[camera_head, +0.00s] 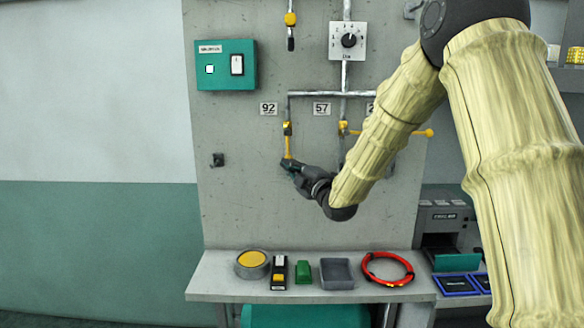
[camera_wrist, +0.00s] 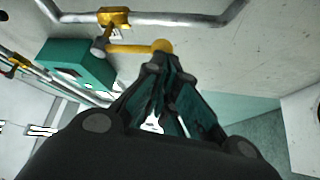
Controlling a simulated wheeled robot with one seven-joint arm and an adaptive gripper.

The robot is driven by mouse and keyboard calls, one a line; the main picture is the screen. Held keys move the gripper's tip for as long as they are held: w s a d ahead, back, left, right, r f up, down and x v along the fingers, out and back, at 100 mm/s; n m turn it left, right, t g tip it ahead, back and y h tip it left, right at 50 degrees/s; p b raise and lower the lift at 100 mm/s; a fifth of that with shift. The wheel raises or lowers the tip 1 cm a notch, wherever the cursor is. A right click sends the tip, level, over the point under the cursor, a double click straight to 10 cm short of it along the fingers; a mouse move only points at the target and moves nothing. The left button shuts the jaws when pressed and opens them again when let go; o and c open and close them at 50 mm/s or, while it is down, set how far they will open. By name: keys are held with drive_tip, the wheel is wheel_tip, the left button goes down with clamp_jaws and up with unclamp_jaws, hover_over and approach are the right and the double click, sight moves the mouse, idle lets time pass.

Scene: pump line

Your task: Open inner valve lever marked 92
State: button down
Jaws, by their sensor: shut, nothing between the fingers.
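The plate marked 92 (camera_head: 268,108) is on the grey panel, left of a vertical pipe with a yellow valve. That valve's yellow lever (camera_head: 288,146) hangs straight down along the pipe line. In the wrist view, a yellow lever (camera_wrist: 138,48) with a round knob at its end runs from a brass-coloured valve body (camera_wrist: 115,17) on a pipe. My gripper (camera_head: 287,163) is at the lever's lower end, its fingers shut with nothing between them. In the wrist view my fingertips (camera_wrist: 158,62) are right by the knob; I cannot tell whether they touch it.
The plate marked 57 (camera_head: 321,108) and its valve (camera_head: 342,128) are to the right, partly near my arm. A yellow lever end (camera_head: 428,133) sticks out beyond my arm. A teal switch box (camera_head: 226,65) is upper left. A shelf (camera_head: 215,288) below holds several items.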

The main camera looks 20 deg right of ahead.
drive_tip(key=b+v, duration=0.4)
drive_tip(key=v, duration=0.9)
drive_tip(key=shift+r, duration=0.25)
drive_tip(key=s+a+f+m+g+h, duration=0.1)
drive_tip(key=s+a+f+m+g, duration=0.15)
drive_tip(key=f, duration=1.15)
drive_tip(key=s+a+f+m+g+h, duration=0.1)
drive_tip(key=s+a+f+m+g, duration=0.2)
drive_tip(key=f, duration=1)
drive_tip(key=s+a+f+m+g+h, duration=0.1)
drive_tip(key=s+f+m+g, duration=0.3)
drive_tip(key=f, duration=1)
drive_tip(key=s+a+f+m+g, duration=0.2)
drive_tip(key=s+f, duration=0.6)
drive_tip(key=s, duration=0.4)
drive_tip(key=s+a+f+m+g, duration=0.2)
drive_tip(key=s+f, duration=0.6)
drive_tip(key=s, duration=0.5)
drive_tip(key=s+a+f+m+g, duration=0.2)
drive_tip(key=s+f+m+g, duration=0.2)
drive_tip(key=s, duration=0.9)
wheel_tip(320, 180, down, 5)
drive_tip(key=shift+s+a+r+g+h, duration=0.25)
drive_tip(key=shift+g+h, duration=0.15)
drive_tip(key=shift+g, duration=0.65)
